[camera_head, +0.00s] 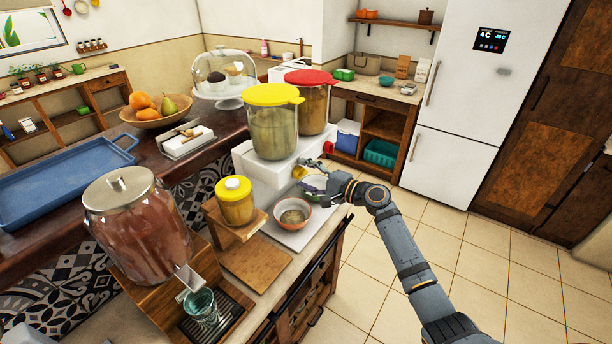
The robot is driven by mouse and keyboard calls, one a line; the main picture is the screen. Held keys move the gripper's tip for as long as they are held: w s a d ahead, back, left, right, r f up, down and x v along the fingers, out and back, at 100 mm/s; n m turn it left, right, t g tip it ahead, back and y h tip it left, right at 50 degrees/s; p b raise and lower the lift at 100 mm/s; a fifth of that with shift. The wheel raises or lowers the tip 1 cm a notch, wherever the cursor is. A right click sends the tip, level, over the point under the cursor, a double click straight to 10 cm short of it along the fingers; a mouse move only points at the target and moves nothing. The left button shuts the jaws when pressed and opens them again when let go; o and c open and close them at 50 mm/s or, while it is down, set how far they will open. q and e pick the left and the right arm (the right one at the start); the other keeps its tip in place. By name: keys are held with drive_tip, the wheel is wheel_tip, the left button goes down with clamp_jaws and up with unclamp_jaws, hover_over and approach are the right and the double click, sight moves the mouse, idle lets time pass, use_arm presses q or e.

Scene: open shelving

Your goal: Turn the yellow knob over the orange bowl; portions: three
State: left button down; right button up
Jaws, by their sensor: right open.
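The yellow knob (298,172) sits low on the front of a white stand, below a clear dispenser with a yellow lid (272,122). The orange bowl (293,214) stands on a pale tray in front of it, with some greyish-brown contents showing inside. My right gripper (311,179) comes in from the right with open fingers close to the yellow knob. I cannot tell whether they touch it. A pale green bowl (316,190) is partly hidden under the gripper. My left gripper is out of view.
A red-lidded dispenser (309,103) and red knob (328,147) are just behind. A yellow-capped jar (234,201) on a wooden stand, a large drink dispenser (141,231) and a glass (201,307) stand to the left. The floor at right is clear.

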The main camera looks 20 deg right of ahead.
drive_tip(key=f+v, duration=0.1)
drive_tip(key=v, duration=1.1)
drive_tip(key=shift+r, duration=0.4)
